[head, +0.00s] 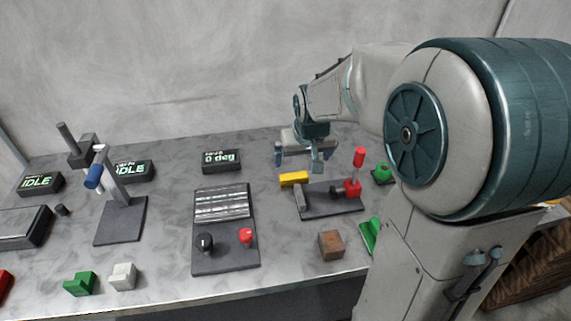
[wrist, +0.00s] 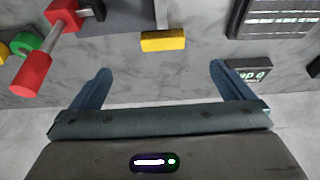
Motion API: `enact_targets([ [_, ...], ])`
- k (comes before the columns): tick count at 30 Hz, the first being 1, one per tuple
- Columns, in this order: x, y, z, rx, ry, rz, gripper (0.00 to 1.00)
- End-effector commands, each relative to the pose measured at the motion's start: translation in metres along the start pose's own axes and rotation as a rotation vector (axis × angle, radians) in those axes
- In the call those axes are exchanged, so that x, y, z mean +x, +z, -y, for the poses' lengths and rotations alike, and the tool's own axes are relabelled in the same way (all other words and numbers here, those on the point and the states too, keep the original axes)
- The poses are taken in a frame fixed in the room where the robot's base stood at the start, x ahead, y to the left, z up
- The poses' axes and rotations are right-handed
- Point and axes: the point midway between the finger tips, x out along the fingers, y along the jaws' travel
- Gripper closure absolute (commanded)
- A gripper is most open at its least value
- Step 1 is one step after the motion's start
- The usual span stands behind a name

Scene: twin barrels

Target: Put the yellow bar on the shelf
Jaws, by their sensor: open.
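In the wrist view the yellow bar (wrist: 162,40) lies crosswise, ahead of and between my fingers. My gripper (head: 298,164) is open above the table, behind the bar in the head view. In the wrist view my gripper (wrist: 160,68) shows both blue fingers spread wide, with nothing between them. The bar is apart from the fingers. I cannot make out a shelf in either view.
The red lever (head: 358,160) stands right of the bar, with a green button (head: 382,172) beyond it. A brown block (head: 331,245) sits in front.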

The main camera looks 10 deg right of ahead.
Motion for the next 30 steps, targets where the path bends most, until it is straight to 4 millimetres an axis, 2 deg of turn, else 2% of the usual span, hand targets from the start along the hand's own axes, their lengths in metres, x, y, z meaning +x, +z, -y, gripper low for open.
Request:
enact_targets([
  [8, 0.036, -0.007, 0.000, 0.003, -0.008, -0.002, 0.00],
  [15, 0.079, -0.008, 0.001, 0.003, -0.007, -0.002, 0.00],
  [19, 0.093, -0.008, 0.001, 0.002, -0.007, -0.004, 0.00],
  [26, 0.105, -0.010, 0.002, 0.003, -0.007, -0.004, 0.00],
  [30, 0.121, -0.013, 0.004, 0.002, -0.007, -0.003, 0.00],
])
